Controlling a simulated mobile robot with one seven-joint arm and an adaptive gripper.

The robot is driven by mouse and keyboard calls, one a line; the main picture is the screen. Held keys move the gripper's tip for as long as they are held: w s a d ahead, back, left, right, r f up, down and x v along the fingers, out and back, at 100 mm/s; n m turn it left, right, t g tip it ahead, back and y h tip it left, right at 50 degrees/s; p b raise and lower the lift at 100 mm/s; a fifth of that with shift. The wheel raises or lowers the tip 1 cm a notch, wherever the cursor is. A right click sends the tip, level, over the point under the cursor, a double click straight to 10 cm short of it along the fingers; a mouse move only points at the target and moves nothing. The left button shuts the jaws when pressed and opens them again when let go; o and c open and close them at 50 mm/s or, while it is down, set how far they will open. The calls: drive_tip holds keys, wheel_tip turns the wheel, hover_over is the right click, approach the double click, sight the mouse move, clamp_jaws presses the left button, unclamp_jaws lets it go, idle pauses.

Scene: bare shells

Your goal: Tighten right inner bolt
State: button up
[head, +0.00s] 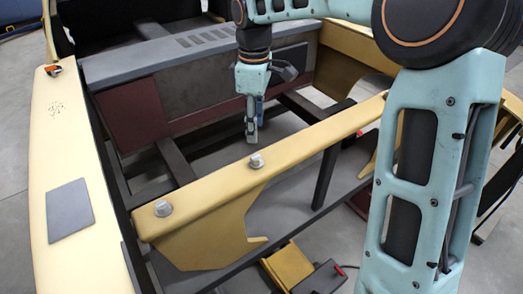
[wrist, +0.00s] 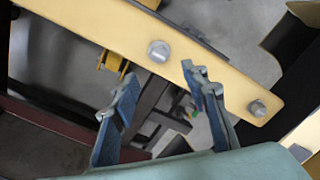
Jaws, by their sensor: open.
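A yellow beam (head: 310,133) carries two grey hex bolts. One bolt (head: 256,160) sits partway along it; the other bolt (head: 163,208) sits near its left end. My gripper (head: 251,136) points down, just behind and above the bolt partway along, apart from it. In the wrist view the beam (wrist: 215,80) runs diagonally, with one bolt (wrist: 158,52) ahead between the lines of the fingers and the end bolt (wrist: 258,108) to the right. My gripper (wrist: 162,85) is open, its fingers spread with nothing between them.
A yellow side rail (head: 52,150) with a grey plate (head: 70,210) runs along the left. A grey vented panel (head: 200,50) and a maroon panel (head: 132,115) stand behind the beam. Dark frame bars cross below. A yellow box (head: 289,265) lies in front, low down.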

sight(256, 157)
wheel_tip(256, 157, down, 10)
drive_tip(key=shift+f+p, duration=0.25)
drive_tip(key=shift+p, duration=0.1)
idle(0.4)
clamp_jaws()
